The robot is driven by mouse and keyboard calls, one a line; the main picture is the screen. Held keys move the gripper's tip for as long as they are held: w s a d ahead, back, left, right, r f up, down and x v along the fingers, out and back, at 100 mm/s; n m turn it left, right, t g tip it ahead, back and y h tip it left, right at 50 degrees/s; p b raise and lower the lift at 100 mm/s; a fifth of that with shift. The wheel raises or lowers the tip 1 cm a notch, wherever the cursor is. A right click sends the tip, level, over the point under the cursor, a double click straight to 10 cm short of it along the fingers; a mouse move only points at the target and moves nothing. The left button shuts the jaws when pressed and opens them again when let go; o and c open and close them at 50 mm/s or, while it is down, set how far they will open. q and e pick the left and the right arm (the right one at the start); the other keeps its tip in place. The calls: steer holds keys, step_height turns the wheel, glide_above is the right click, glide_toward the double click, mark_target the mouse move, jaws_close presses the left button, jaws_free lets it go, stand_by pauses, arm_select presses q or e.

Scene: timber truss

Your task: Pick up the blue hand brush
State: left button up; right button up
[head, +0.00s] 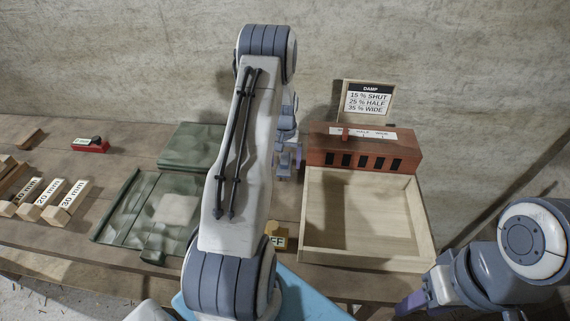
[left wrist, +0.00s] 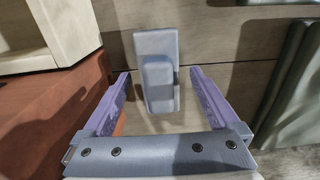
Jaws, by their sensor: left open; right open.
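A grey-blue block-like object with a raised narrower part, which looks like the hand brush (left wrist: 157,45), lies on the wooden table in the left wrist view. My left gripper (left wrist: 160,75) is open, its two purple fingers on either side of the object's near end. In the head view my left gripper (head: 289,162) is beside the red-brown vent block, partly hidden by my left arm. I cannot make out the brush there. My right gripper (head: 411,302) is partly in view at lower right, open, away from the brush.
The red-brown vent block (head: 350,158) and an empty wooden tray (head: 307,225) stand right of my left arm. A damp sign (head: 369,100) leans at the wall. Green folded cloths (head: 135,205) and marked wooden blocks (head: 70,197) lie left. A yellow tag (head: 279,240) lies near the tray.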

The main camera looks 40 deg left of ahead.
mark_target(285, 156)
arm_select(q)
jaws_close()
steer(key=shift+r+b, duration=0.3)
steer(key=shift+r, duration=0.25)
step_height(285, 156, up, 3)
steer(key=shift+w+f+b, duration=0.1)
steer(key=shift+f+b, duration=0.05)
steer(key=shift+b, duration=0.45)
steer(key=s+d+r+b, duration=0.2)
steer(key=s+r, duration=0.5)
steer(key=s, duration=0.4)
steer(key=shift+s+d+b, duration=0.2)
steer(key=shift+s+b, duration=0.15)
steer(key=shift+b, duration=0.05)
steer(key=shift+r, duration=0.1)
